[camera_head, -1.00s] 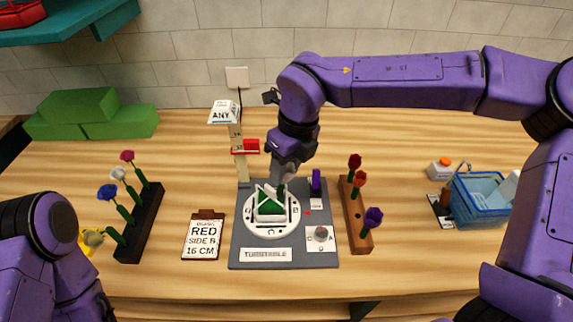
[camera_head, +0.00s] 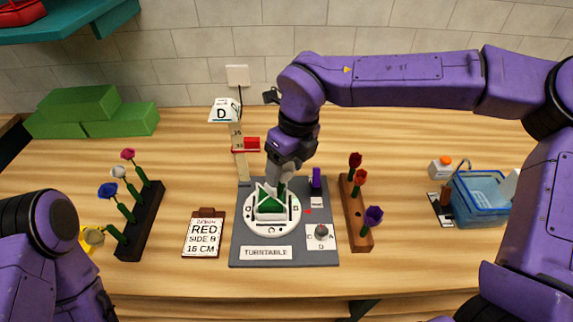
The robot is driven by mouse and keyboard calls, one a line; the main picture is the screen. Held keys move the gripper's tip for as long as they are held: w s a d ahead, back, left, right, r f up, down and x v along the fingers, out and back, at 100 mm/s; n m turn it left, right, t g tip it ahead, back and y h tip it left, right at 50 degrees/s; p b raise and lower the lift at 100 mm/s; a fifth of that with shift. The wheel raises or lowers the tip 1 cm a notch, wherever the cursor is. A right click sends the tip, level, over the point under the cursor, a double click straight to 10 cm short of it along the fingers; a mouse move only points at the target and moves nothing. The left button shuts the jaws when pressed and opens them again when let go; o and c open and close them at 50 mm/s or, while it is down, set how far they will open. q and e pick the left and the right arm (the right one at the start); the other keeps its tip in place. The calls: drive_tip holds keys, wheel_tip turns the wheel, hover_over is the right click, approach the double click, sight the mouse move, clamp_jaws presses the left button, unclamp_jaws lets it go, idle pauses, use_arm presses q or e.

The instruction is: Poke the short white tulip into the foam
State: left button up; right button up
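A white bloom (camera_head: 118,171) on a green stem stands in the dark rack at the left, between a pink and a blue one. The green foam (camera_head: 270,207) sits in a white holder on the round turntable (camera_head: 289,221). My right gripper (camera_head: 278,182) points down at the back of the foam, close to it or touching. Its fingertips are small and partly hidden, so I cannot tell whether they are open or hold a stem. My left arm shows at the lower left; its gripper is not visible.
A wooden rack (camera_head: 356,222) with two red flowers and a purple one stands right of the turntable. A post with a "D" sign (camera_head: 223,112) stands behind. A blue basket (camera_head: 480,200) is far right.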

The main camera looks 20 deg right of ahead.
idle(0.5)
drive_tip(key=shift+s+d+r+p, duration=0.1)
drive_tip(key=shift+d+r+p, duration=0.1)
drive_tip(key=shift+r+p, duration=0.9)
drive_tip(key=shift+d+r+p, duration=0.15)
drive_tip(key=shift+r+p, duration=0.95)
drive_tip(key=shift+s+d+r+p, duration=0.1)
drive_tip(key=shift+d+r+p, duration=0.1)
drive_tip(key=shift+r+p, duration=0.9)
drive_tip(key=o, duration=0.5)
drive_tip(key=shift+f, duration=0.1)
drive_tip(key=shift+o, duration=0.2)
